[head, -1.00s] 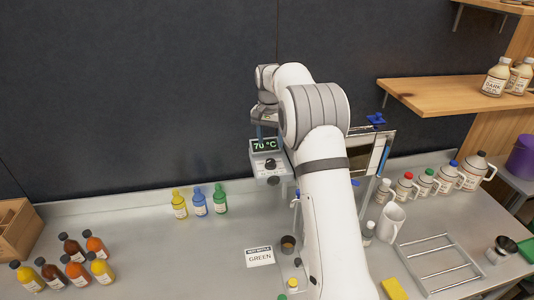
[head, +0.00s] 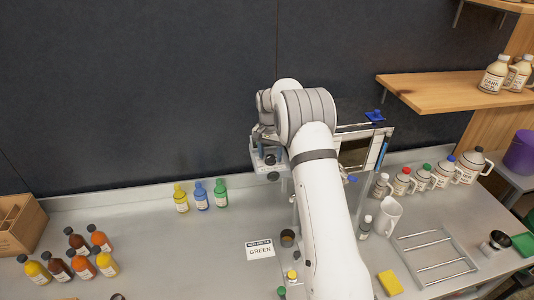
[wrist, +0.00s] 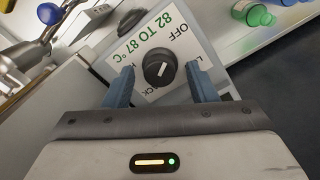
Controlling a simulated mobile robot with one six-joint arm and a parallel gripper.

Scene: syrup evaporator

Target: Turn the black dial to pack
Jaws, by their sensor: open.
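The black dial (wrist: 158,70) is in the middle of the wrist view on a pale panel (wrist: 148,95). My gripper (wrist: 159,75) is open, with one blue-grey finger on each side of the dial. I cannot tell whether the fingers touch it. In the head view, my arm and gripper (head: 266,148) cover much of the control box (head: 258,166), including its display.
Yellow, blue and green bottles (head: 201,196) stand left of the box. A card reading GREEN (head: 260,250) lies in front. A metal rack (head: 435,258) and a yellow sponge (head: 390,283) are at right. The counter's middle left is clear.

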